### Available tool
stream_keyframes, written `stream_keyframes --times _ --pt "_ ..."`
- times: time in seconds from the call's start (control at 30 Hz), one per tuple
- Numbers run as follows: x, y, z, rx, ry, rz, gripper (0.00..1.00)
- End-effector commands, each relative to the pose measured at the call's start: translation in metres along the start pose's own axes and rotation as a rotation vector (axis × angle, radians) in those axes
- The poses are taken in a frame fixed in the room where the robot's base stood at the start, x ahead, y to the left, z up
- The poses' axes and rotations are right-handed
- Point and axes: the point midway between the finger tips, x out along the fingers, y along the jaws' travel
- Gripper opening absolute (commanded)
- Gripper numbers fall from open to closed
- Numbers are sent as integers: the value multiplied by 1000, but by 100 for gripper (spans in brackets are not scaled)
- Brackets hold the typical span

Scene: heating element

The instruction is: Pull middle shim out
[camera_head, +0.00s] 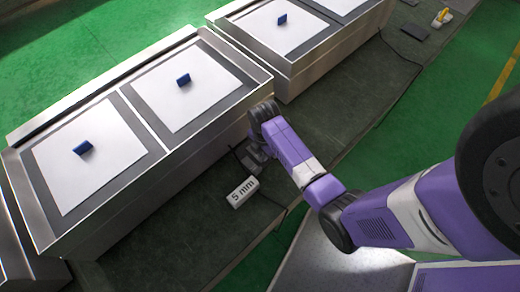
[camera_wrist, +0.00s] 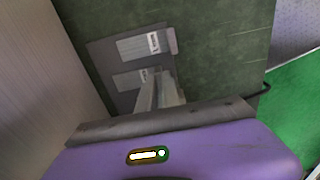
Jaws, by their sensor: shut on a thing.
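My gripper (camera_head: 256,160) is low beside the front of the long metal heating unit. In the wrist view its two fingers (camera_wrist: 159,80) point down close together, shut on a thin piece, which I take to be the middle shim; the piece itself is mostly hidden by the fingers. Under them is a dark grey plate (camera_wrist: 102,57) with two pale labelled strips, an upper one (camera_wrist: 135,48) and a lower one (camera_wrist: 126,80). The lower strip runs to the fingers.
The heating unit (camera_head: 137,122) has two white plates with blue handles, left (camera_head: 83,147) and right (camera_head: 183,79). A second unit (camera_head: 290,50) stands beyond. A thin black cable runs near the gripper.

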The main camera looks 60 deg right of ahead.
Motion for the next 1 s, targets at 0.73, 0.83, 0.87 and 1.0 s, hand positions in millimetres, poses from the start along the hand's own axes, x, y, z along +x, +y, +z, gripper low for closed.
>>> stream_keyframes --times 0.73,0.83,0.87,1.0 --pt "0 -33 0 1 1 -7 31" --pt "0 -32 0 1 1 -6 31" --pt "0 -32 0 1 0 -6 31" --pt "-2 -31 0 1 0 -4 31"
